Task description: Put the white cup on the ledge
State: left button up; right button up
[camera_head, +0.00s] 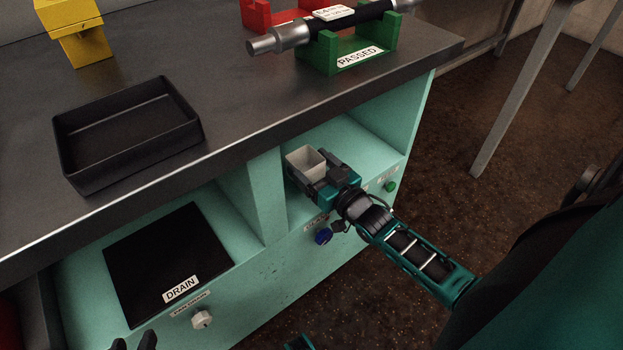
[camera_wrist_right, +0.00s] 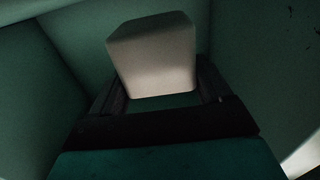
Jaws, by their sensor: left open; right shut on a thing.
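The white cup (camera_head: 304,161) is a small squarish cup, upright, in the right-hand open compartment under the worktop. It also fills the middle of the right wrist view (camera_wrist_right: 152,55). My right gripper (camera_head: 312,178) is shut on the cup, its fingers on either side of it. The ledge (camera_head: 377,146) is the teal floor of that compartment. I cannot tell whether the cup's base touches it. My left gripper (camera_head: 135,343) shows only as dark fingertips at the bottom edge, open and apart from everything.
A black tray (camera_head: 128,134) sits on the dark worktop. A green PASSED stand (camera_head: 349,50) holds a hose. A black DRAIN panel (camera_head: 166,262) lies in the left compartment, beyond a teal divider (camera_head: 268,190). A blue knob (camera_head: 323,236), a green knob (camera_head: 390,186) and a white knob (camera_head: 202,319) stick out below.

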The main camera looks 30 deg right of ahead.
aim_at(315, 180)
notch_tip(315, 180, down, 3)
jog(key=shift+r+b, duration=0.1)
jog(key=shift+b, duration=0.55)
jog(key=shift+f, duration=0.2)
jog(key=shift+r, duration=0.1)
jog(key=o, duration=0.7)
jog(key=shift+f, duration=0.2)
jog(key=o, duration=0.4)
